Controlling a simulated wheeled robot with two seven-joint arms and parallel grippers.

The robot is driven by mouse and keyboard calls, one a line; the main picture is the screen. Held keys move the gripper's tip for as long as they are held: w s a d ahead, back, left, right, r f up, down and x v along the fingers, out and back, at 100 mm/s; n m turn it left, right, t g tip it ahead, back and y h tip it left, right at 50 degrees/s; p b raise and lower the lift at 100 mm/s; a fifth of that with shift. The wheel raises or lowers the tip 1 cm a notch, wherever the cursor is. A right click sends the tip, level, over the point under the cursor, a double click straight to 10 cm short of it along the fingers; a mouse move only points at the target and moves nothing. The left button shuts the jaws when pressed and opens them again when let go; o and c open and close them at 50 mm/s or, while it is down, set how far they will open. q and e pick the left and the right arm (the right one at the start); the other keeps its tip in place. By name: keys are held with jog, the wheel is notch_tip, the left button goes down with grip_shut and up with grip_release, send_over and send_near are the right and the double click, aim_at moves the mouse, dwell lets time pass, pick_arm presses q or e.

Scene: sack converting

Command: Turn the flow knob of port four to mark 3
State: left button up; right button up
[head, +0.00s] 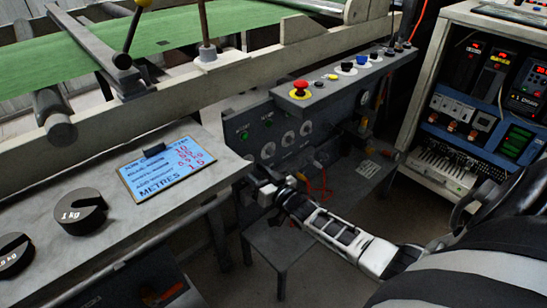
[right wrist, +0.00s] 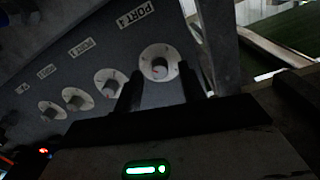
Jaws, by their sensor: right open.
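The port four knob (right wrist: 158,62) is a pale round dial under a "PORT 4" label (right wrist: 135,18) in the right wrist view. My right gripper (right wrist: 157,80) is open, with one dark finger on each side of the knob's lower part. I cannot tell whether the fingers touch it. The dial's marks and pointer are too small and dark to read. In the head view my right gripper (head: 263,189) is low in front of the grey port panel (head: 235,127), near its left end. Which dial there is port four I cannot tell. My left gripper is out of view.
The port three knob (right wrist: 108,82) sits close left of my fingers, with more knobs beyond. A red emergency button (head: 301,88) tops the grey console. A small metal table (head: 280,245) stands below my gripper. A bench with a blue notice (head: 170,170) lies left, an electrical cabinet (head: 455,25) right.

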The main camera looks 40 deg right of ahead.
pick_arm(q)
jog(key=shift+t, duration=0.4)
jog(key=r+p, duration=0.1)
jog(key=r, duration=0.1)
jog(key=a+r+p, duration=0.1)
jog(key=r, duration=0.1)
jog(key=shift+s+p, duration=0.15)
jog(key=shift+p, duration=0.25)
pick_arm(e)
jog(key=s, duration=1.5)
jog(key=shift+d, duration=0.4)
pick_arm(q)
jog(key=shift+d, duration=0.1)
